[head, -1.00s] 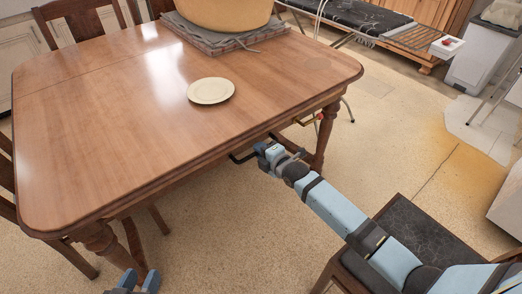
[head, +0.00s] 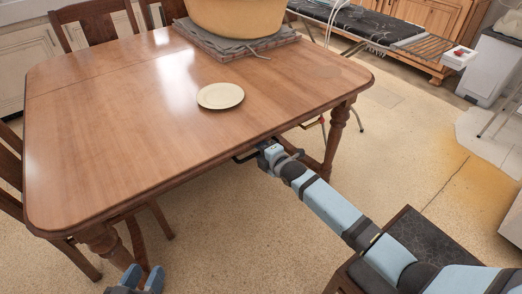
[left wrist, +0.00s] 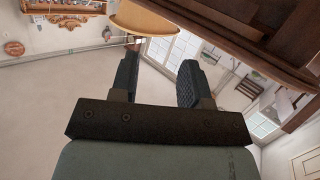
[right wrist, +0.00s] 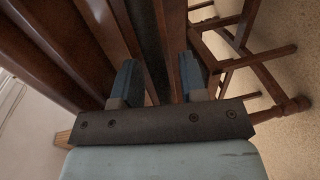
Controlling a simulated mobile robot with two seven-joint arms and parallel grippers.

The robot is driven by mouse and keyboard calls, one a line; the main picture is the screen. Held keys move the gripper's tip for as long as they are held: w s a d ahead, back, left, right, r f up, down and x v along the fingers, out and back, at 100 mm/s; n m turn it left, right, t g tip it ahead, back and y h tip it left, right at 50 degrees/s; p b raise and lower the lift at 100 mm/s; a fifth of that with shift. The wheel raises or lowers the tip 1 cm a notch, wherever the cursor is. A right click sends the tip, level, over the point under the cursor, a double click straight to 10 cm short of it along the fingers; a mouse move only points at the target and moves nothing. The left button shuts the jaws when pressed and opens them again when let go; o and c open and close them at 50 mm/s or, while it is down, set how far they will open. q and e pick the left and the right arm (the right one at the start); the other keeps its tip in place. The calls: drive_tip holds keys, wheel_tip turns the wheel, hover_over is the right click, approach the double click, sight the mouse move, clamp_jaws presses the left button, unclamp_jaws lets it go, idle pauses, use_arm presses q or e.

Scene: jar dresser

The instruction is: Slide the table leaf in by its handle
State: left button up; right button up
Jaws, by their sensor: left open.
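The wooden table (head: 120,130) has a seam across its top, with the wide leaf (head: 150,150) on the near side. A dark bar handle (head: 243,158) sits under the leaf's near edge, partly hidden by my right gripper. My right gripper (head: 267,153) is at the handle, just below the edge. In the right wrist view its fingers (right wrist: 157,78) stand apart, with dark wooden parts beyond; I cannot tell whether they touch the handle. My left gripper (head: 142,279) is low at the bottom left, open and empty, also seen in the left wrist view (left wrist: 158,82).
A cream plate (head: 220,96) lies on the leaf. A large tan bowl (head: 237,16) stands on a grey slab (head: 225,39) at the back. A dark-seated chair (head: 418,245) stands at the lower right under my right arm. Wooden chairs (head: 95,22) are behind the table.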

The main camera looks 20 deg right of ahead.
use_arm(q)
drive_tip(key=shift+s+a+f+g+y+p, duration=0.25)
drive_tip(key=shift+s+a+f+g+p, duration=0.15)
drive_tip(key=shift+f+p, duration=0.25)
drive_tip(key=shift+s+a+f+g+y+p, duration=0.3)
drive_tip(key=shift+a+f+g+p, duration=0.2)
drive_tip(key=shift+f, duration=0.3)
drive_tip(key=shift+s+a+f+g+y+p, duration=0.3)
drive_tip(key=shift+f+g+p, duration=0.1)
drive_tip(key=shift+f+p, duration=0.3)
use_arm(e)
drive_tip(key=v, duration=1.3)
drive_tip(key=shift+s, duration=0.35)
drive_tip(key=shift+d, duration=0.1)
